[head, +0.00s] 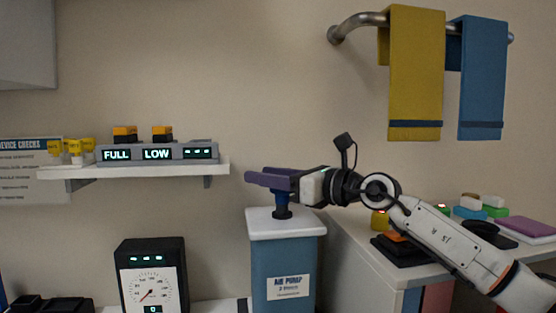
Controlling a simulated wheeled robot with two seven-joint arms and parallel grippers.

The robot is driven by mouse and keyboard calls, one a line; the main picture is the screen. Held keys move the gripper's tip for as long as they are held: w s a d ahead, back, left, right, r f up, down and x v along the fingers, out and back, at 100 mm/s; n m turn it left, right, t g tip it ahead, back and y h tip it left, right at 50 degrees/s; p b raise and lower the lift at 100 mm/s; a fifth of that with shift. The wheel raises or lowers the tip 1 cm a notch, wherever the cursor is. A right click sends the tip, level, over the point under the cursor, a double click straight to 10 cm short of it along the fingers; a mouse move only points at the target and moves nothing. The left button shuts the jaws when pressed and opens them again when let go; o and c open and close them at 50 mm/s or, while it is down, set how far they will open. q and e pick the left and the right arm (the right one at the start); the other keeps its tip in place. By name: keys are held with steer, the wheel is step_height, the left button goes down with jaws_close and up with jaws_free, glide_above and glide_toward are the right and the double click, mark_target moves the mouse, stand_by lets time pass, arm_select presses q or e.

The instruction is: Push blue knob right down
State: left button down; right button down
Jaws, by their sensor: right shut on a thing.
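The blue knob (281,198) stands upright on a short black stem on top of the air pump (284,260), a blue box with a white lid and an "AIR PUMP" label. My right gripper (272,180) comes in from the right, level, with its purple fingers at the knob's top. It is shut on the knob, and the fingers hide the knob's upper part. A gap with the dark stem shows between the knob and the lid. My left gripper is out of view.
A black gauge box (152,275) stands left of the pump. A white shelf (130,174) with FULL and LOW displays is on the wall at left. A white counter (400,272) with several small objects lies below my right arm. Towels (417,75) hang at upper right.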

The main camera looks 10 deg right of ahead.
steer(key=shift+f+b, duration=0.3)
steer(key=shift+f, duration=1.05)
steer(key=c, duration=1.1)
jaws_free()
steer(key=shift+r, duration=0.1)
steer(key=b, duration=0.2)
glide_above(309, 222)
steer(key=shift+w+a, duration=0.15)
steer(key=shift+a, duration=0.05)
steer(key=shift+s+d, duration=0.15)
steer(key=shift+s, duration=0.15)
steer(key=shift+r, duration=0.1)
